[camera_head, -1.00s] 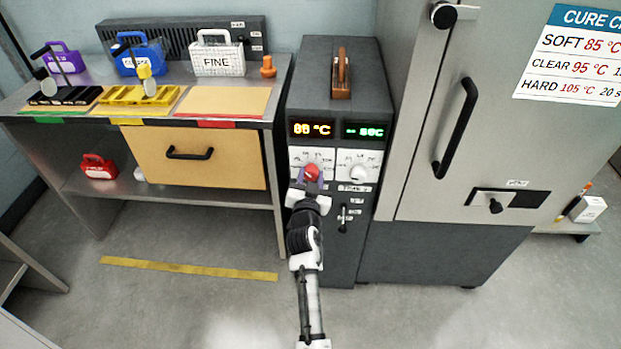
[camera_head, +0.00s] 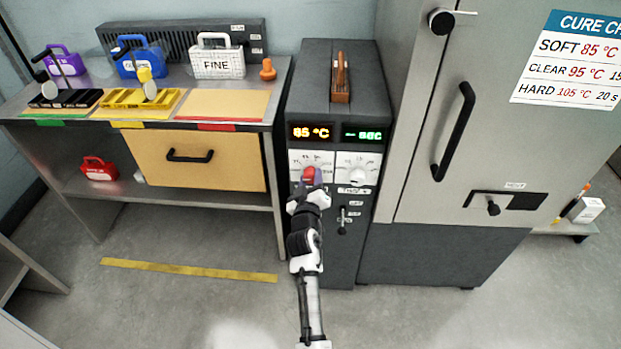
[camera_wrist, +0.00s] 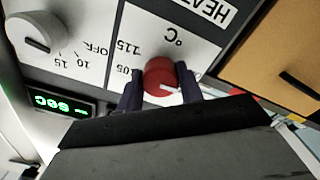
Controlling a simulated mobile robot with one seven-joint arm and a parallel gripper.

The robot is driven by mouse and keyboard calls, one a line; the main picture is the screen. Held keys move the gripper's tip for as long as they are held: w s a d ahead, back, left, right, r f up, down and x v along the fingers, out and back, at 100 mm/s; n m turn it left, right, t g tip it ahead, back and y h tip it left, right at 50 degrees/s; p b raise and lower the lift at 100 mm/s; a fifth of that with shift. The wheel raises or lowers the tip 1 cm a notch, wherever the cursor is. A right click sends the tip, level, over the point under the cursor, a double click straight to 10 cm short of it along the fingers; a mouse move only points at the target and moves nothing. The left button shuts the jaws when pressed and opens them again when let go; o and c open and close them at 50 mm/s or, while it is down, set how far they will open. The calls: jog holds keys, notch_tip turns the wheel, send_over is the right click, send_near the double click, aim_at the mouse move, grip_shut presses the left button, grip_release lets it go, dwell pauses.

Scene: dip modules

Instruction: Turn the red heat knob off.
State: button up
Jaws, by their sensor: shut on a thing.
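The red heat knob (camera_head: 309,174) is on a white dial plate on the front of the dark control cabinet (camera_head: 340,75). In the wrist view the red knob (camera_wrist: 160,76) sits between the two dark fingers of my gripper (camera_wrist: 160,88), which is shut on it. The knob's white pointer line shows at its lower right in that view, and the plate's numbers appear upside down. In the head view my gripper (camera_head: 308,186) covers the lower part of the dial. The orange display (camera_head: 312,132) above the knob seems to read 85 °C.
A white timer knob (camera_head: 357,174) is just right of the red one, under a green display (camera_head: 362,134). A small lever (camera_head: 342,218) is below. A tall grey oven (camera_head: 440,120) stands at the right, a workbench (camera_head: 75,118) at the left.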

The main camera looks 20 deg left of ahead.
jog(key=shift+r+n, duration=0.15)
jog(key=shift+n, duration=0.75)
jog(key=o, duration=1)
